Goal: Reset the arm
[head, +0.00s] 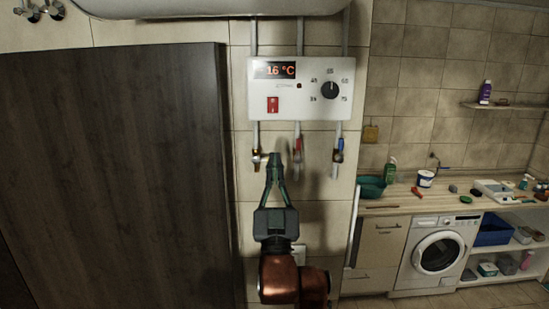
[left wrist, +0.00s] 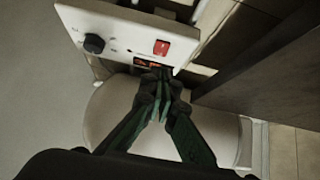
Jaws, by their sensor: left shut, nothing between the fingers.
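My left gripper (head: 274,160) is shut and empty. It points upward in the head view, just below the white control box (head: 303,88) of the wall heater. The box has a red display reading 16 °C, a red switch (head: 272,104) and a black dial (head: 330,90). In the left wrist view the shut fingertips (left wrist: 158,75) lie close to the box, near the red switch (left wrist: 161,47) and the dial (left wrist: 94,43). I cannot tell whether they touch anything. My right gripper is not in view.
Pipes with a brass valve (head: 257,157), a red-handled valve (head: 298,146) and a blue-handled valve (head: 340,147) hang below the box. A dark wooden panel (head: 110,170) stands close on the left. A counter (head: 400,196) and washing machine (head: 437,252) are at the right.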

